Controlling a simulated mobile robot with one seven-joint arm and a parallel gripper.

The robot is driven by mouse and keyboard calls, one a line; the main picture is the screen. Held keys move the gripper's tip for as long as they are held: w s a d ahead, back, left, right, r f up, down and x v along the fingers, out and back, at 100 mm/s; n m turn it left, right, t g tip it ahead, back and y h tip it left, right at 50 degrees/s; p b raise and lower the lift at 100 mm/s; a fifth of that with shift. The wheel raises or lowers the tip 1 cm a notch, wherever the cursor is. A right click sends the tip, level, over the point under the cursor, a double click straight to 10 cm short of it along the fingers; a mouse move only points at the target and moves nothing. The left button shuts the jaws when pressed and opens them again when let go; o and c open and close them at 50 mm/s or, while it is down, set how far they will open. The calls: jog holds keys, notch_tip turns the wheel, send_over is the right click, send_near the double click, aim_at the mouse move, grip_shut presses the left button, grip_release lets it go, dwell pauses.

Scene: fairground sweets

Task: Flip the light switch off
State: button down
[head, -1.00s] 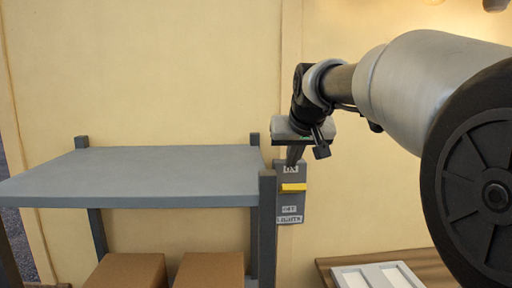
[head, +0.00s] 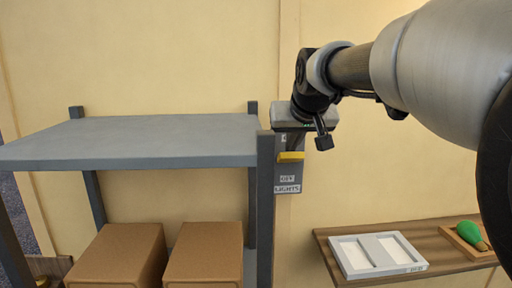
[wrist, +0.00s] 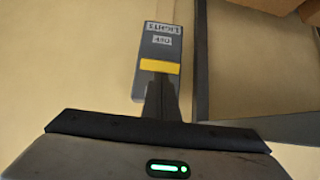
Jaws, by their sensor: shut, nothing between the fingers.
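The light switch is a grey wall panel (head: 287,187) with a yellow lever (head: 291,156), right of the shelf post. The lever sits between the panel's top and its lower OFF and LIGHTS labels; the upper label is mostly hidden behind my gripper. My gripper (head: 296,147) is shut and empty, its fingers pointing down just above the lever. In the wrist view the panel (wrist: 158,42) appears upside down, and my shut fingertips (wrist: 161,80) end right at the yellow lever (wrist: 160,66). I cannot tell whether they touch it.
A grey shelf (head: 150,140) stands close left of the switch, its post (head: 265,200) beside the panel. Two cardboard boxes (head: 122,255) sit below. At right, a wooden ledge (head: 445,235) holds a white tray (head: 378,254) and a green bulb-shaped thing (head: 470,233). The wall above is clear.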

aim_at(290, 159)
jog(key=shift+s+f+b, duration=0.15)
jog(key=shift+f+b, duration=0.15)
jog(key=shift+b, duration=0.5)
jog(key=f+t+b, duration=0.1)
jog(key=b, duration=0.2)
jog(key=s+f+t+b, duration=0.1)
jog(key=b, duration=0.3)
jog(key=shift+t+b, duration=0.3)
jog(key=t+b, duration=0.1)
jog(key=b, duration=0.2)
jog(key=shift+s+f, duration=0.35)
jog(key=shift+f, duration=0.05)
jog(key=shift+s+r+b, duration=0.25)
jog(key=shift+r+b, duration=0.05)
jog(key=shift+r, duration=0.45)
